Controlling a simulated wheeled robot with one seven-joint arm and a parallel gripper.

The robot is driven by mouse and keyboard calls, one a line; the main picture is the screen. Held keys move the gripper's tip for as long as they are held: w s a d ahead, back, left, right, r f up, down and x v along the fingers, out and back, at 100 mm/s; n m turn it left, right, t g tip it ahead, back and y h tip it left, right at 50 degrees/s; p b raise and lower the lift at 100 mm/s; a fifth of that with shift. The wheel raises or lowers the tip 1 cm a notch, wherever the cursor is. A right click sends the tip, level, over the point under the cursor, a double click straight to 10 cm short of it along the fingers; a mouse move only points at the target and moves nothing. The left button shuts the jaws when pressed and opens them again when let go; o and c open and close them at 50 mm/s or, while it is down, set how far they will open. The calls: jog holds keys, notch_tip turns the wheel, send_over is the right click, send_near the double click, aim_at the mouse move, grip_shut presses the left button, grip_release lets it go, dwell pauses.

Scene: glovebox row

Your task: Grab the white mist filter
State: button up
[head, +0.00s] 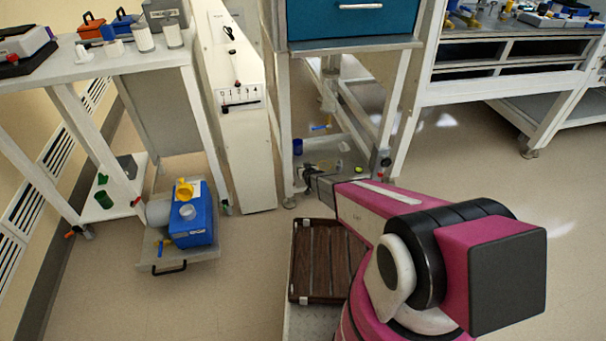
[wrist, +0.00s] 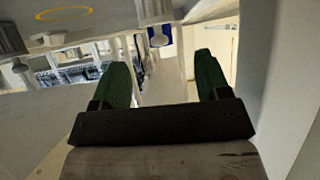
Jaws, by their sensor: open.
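A blue pump (head: 200,232) sits on a low pull-out tray at the lower left. A short whitish round piece (head: 188,212) stands on it beside a yellow cap and may be the mist filter. Two white cylinders, one here (head: 143,38) and one to its right (head: 172,34), stand on the left bench; I cannot tell whether either is a mist filter. My gripper (head: 307,178) is far right of the pump, by the frame under the teal cabinet. In the wrist view my gripper (wrist: 162,80) is open and empty, its green fingers wide apart. No filter is clear there.
A white sloped panel column (head: 248,150) stands between the pump and my gripper. The teal cabinet (head: 350,25) rests on a frame with small items on its low shelf. The pump's tray (head: 205,254) has a black handle. Floor is clear in front of the tray.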

jog(key=x, duration=0.5)
jog(key=shift+f, duration=0.25)
jog(key=c, duration=1)
